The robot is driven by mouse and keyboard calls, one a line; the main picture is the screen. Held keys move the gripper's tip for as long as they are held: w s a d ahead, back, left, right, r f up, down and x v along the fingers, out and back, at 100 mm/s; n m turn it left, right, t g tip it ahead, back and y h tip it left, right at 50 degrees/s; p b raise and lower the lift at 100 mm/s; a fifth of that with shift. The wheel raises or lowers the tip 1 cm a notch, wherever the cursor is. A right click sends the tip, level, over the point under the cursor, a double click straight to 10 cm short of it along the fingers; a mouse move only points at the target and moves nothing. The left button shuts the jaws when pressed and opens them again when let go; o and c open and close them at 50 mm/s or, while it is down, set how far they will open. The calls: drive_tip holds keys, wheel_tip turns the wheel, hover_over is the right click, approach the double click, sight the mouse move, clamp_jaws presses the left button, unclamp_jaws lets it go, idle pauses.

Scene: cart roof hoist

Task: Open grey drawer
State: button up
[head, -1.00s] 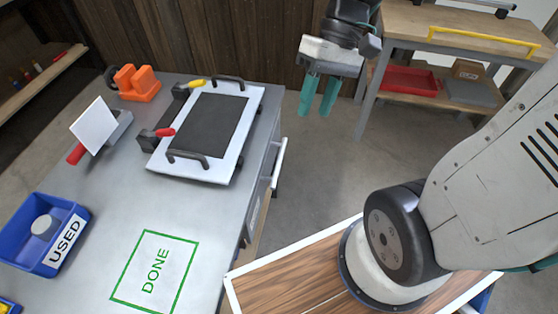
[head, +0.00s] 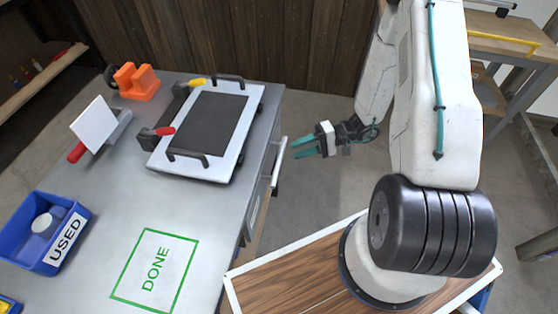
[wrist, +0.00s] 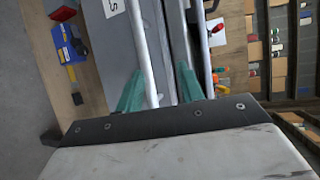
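The grey drawer (head: 256,212) is in the side of the grey workbench, with a long white bar handle (head: 278,165) in front of it. It looks shut; its front is seen only at a steep angle. In the head view my gripper (head: 294,148) is just right of the handle's far end, with teal fingers pointing at it. In the wrist view the fingers (wrist: 158,88) are apart, and the white bar (wrist: 142,50) runs between them in the picture. I cannot tell whether either finger touches it. Part of a label (wrist: 112,7) shows on the drawer front.
The workbench (head: 205,205) carries a framed dark panel (head: 205,125) with clamps, an orange block (head: 137,82), a white plate (head: 94,123) and a blue USED bin (head: 30,262). A yellow-railed table (head: 510,42) stands at back right. Open floor lies between.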

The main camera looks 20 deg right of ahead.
sight(279, 160)
drive_tip(key=shift+m+t, duration=0.3)
drive_tip(key=shift+t, duration=0.3)
drive_tip(key=a+f, duration=0.1)
drive_tip(key=a, duration=0.1)
drive_tip(key=w+a+f, duration=0.1)
drive_tip(key=a+f, duration=0.2)
drive_tip(key=a, duration=0.2)
drive_tip(key=shift+w+f, duration=0.2)
clamp_jaws()
